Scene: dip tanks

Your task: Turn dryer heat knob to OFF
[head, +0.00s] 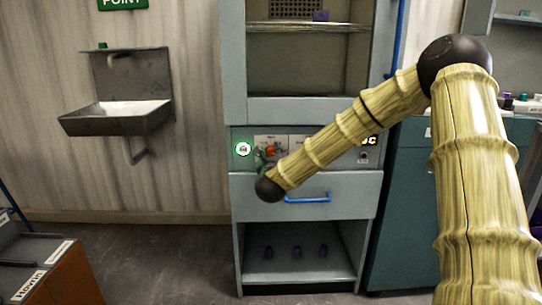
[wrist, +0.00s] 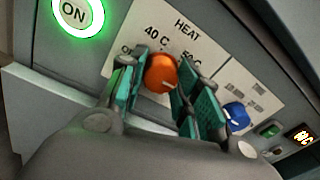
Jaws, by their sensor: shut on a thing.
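The orange heat knob (wrist: 160,73) sits on the white HEAT label plate (wrist: 181,33) of the dryer (head: 240,182). In the wrist view, my gripper (wrist: 161,67) has one teal finger on each side of the knob and is shut on it. The label reads 40 C at upper left and 50 C at right; an "O" label at lower left is partly covered by a finger. A small white mark shows on the knob's lower part; its exact setting is hard to tell. In the head view, the knob (head: 270,151) is small and partly covered by my gripper.
A lit green ON button (wrist: 77,13) is left of the knob. A blue knob (wrist: 237,116), a green switch (wrist: 270,130) and a lit display (wrist: 300,135) are to the right. A drawer with a blue handle (head: 308,198) is below. A metal sink (head: 117,117) hangs at left.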

